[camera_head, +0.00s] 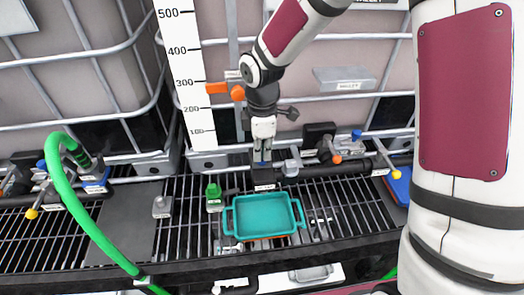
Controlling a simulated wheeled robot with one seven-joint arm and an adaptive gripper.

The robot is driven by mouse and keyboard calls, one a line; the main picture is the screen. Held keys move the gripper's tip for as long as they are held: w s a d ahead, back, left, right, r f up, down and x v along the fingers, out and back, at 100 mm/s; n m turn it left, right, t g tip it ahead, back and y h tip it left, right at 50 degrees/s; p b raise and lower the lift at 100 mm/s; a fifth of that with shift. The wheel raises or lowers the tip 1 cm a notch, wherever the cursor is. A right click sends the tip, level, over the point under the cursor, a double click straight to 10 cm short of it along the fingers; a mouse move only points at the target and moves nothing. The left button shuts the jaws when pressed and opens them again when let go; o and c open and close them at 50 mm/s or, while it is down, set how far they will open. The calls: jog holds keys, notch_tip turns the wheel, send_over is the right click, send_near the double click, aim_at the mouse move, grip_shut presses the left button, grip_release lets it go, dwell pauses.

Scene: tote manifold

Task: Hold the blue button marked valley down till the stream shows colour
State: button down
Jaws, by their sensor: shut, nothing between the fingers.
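My gripper (262,155) is shut and empty, pointing down in the middle of the view. Its fingertips are at or just above a small blue part on a black box (264,175) at the back edge of the grating. The fingers largely cover the blue part, so I cannot tell whether it is pressed or read its marking. A label on the box front is too small to read. A teal tray (229,221) with two side handles stands just in front of the box. I see no clear stream of liquid into it.
White totes in metal cages stand behind, with a numbered scale (184,70). A green bottle (213,195) and a grey object (162,207) stand left of the tray. A green hose (75,212) arches at left. Valves with yellow-tipped handles flank the box.

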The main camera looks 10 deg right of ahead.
jog(key=shift+f+b, duration=0.3)
jog(key=shift+f, duration=0.6)
jog(key=shift+s+f, duration=0.15)
jog(key=shift+f, duration=0.15)
jog(key=shift+d+f, duration=0.1)
jog(key=shift+d, duration=0.05)
dwell(1.3)
jog(key=shift+s, duration=0.1)
jog(key=shift+r, duration=0.45)
notch_tip(320, 180, up, 14)
jog(key=p, duration=0.1)
jog(key=shift+w+a, duration=0.2)
jog(key=shift+w, duration=0.1)
jog(key=shift+d, duration=0.1)
